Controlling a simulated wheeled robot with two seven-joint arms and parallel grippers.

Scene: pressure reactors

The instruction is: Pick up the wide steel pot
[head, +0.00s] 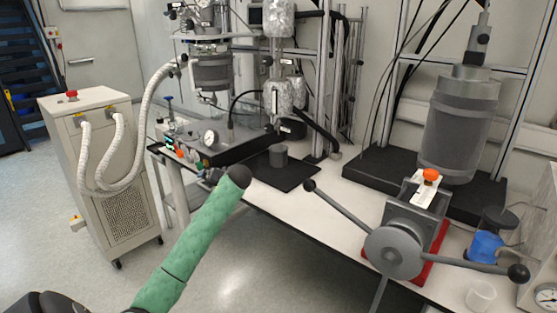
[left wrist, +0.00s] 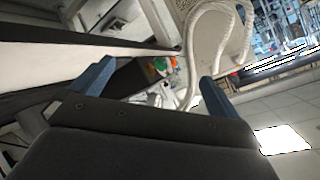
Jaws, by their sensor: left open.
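The pot cannot be made out in that view. My right gripper is not in view.
A handwheel (head: 393,250) with long ball-ended levers stands on the bench at right. A blue container (head: 485,247) and a white cup (head: 480,296) are beside it. A large grey reactor vessel (head: 458,125) stands behind. A white hose cabinet (head: 105,175) is at left.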

